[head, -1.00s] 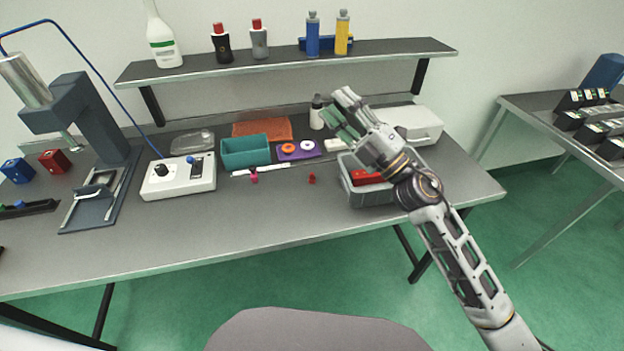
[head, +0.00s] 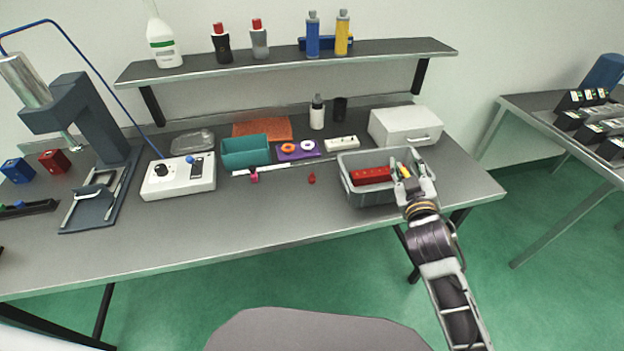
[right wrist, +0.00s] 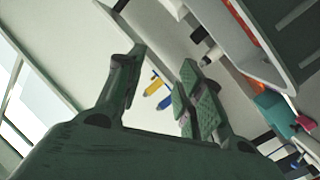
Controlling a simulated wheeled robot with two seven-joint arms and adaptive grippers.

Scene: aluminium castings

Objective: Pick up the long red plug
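A small red plug (head: 311,178) stands on the grey bench, left of the grey bin. A pinkish-red plug (head: 254,176) stands further left, by a thin white strip; I cannot tell for sure which one is the long red plug. My right gripper (head: 413,172) is over the right part of the bin, apart from both plugs. In the right wrist view its fingers (right wrist: 160,85) are spread with nothing between them. My left gripper is not in view.
The grey bin (head: 374,198) holds a red block (head: 371,175). Behind are a teal box (head: 246,152), a purple tray (head: 298,155), a white power strip (head: 341,144) and a white case (head: 404,128). A white control box (head: 178,180) stands left. The bench front is clear.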

